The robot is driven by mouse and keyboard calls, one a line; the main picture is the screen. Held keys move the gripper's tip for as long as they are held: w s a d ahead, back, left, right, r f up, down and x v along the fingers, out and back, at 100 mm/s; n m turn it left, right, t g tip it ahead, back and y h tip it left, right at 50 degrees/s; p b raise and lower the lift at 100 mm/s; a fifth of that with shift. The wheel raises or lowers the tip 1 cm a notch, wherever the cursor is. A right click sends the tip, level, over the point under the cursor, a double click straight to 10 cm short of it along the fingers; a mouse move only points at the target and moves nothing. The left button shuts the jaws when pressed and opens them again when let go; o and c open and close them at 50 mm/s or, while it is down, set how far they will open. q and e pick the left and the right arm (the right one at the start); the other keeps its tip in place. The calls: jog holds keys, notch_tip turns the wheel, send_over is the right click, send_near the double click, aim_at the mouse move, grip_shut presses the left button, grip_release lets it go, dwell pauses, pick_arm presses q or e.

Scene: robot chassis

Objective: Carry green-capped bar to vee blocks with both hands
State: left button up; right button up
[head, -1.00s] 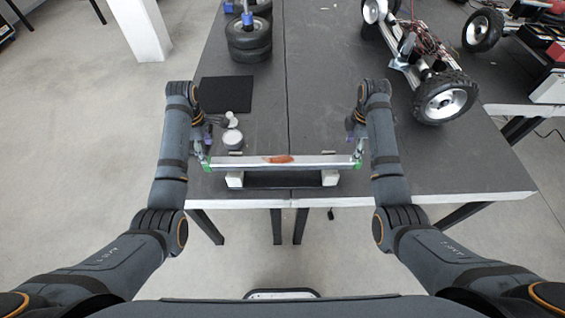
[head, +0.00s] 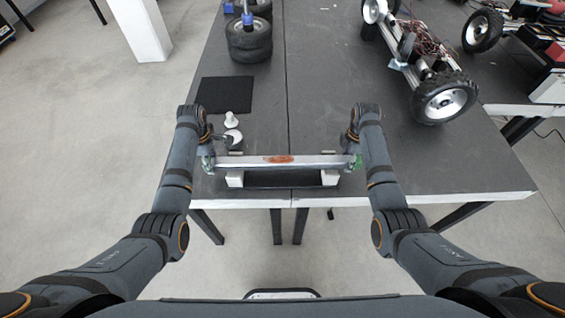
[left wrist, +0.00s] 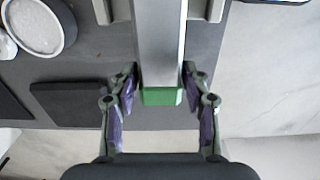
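The green-capped bar (head: 308,161) is a long pale metal bar with an orange patch. It lies level across the two white vee blocks, the left one (head: 235,180) and the right one (head: 330,178); I cannot tell whether it touches them. My left gripper (head: 209,160) is at its left end.
A white conical object (head: 231,118) and a round white dish (head: 232,138) stand behind the left gripper, near a black mat (head: 225,95). Stacked wheels (head: 249,42) and a wheeled chassis (head: 430,75) stand farther back. The table (head: 320,90) is clear in the middle.

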pick_arm(q)
grip_shut()
pick_arm(e)
grip_shut()
